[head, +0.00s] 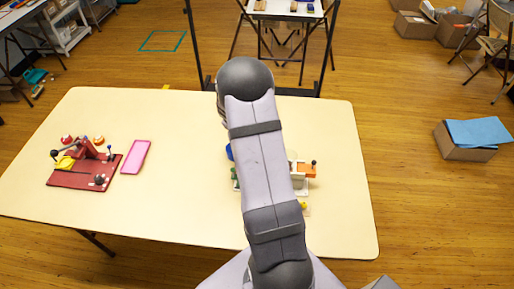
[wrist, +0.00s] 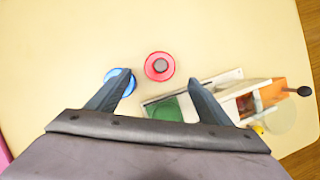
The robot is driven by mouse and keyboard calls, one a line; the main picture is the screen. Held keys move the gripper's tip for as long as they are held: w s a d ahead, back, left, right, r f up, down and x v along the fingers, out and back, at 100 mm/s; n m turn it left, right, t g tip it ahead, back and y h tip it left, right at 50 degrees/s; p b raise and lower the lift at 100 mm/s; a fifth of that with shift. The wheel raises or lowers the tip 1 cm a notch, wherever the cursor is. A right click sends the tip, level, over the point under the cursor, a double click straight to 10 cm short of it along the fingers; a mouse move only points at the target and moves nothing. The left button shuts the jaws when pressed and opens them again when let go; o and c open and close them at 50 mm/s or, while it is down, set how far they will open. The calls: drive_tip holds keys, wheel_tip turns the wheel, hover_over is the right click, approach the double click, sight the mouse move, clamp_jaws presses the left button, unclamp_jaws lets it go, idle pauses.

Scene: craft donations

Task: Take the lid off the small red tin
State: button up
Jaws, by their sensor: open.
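The small red tin (wrist: 151,74) shows from above in the wrist view, round, with a dark round knob on its lid (wrist: 160,65). The lid appears to be on it. My gripper (wrist: 161,77) is open and empty, its two dark fingers spread apart. In the wrist picture the tin lies between and just past the fingertips; I cannot tell the height between them. In the head view my arm hides both the gripper and the red tin.
A blue round thing (wrist: 119,83) lies partly behind the left finger. A red board (head: 80,179) and pink tray (head: 135,157) are far left.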

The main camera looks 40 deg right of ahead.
drive_tip(key=shift+p+x, duration=0.6)
drive_tip(key=shift+x, duration=2.4)
drive_tip(key=shift+d, duration=0.1)
drive_tip(key=c, duration=1.1)
